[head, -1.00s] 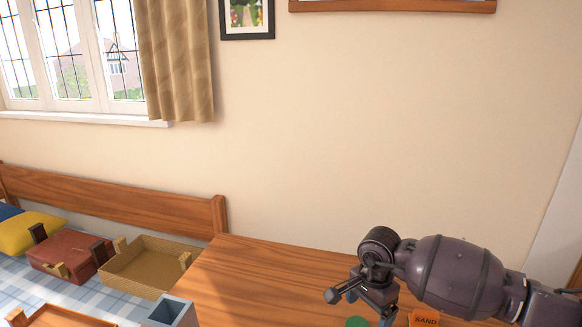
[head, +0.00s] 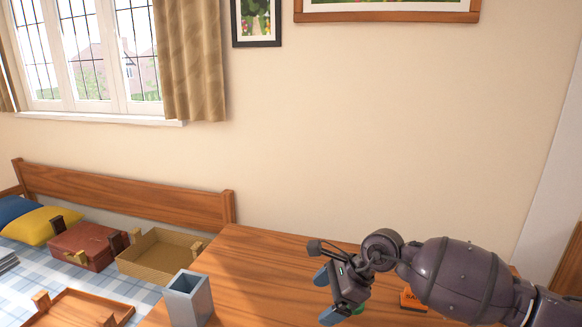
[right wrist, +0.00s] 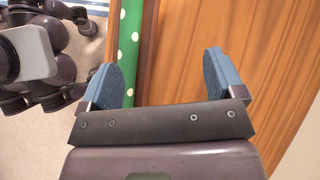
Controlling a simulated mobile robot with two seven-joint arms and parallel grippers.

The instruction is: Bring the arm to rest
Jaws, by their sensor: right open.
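My right gripper (head: 325,296) is over the wooden table (head: 260,262) in the head view. Its two blue-padded fingers are spread and point left, with nothing between them. In the right wrist view the same gripper (right wrist: 158,78) shows its fingers apart, above the table edge and a green thing with white dots (right wrist: 130,35). My left gripper is not in the head view.
A grey-blue square holder (head: 188,300) stands on the table's left part. An orange block marked with letters (head: 411,299) is partly behind my right arm. On the bed are a tan box (head: 150,262), a red-brown case (head: 85,250) and a wooden tray (head: 75,312).

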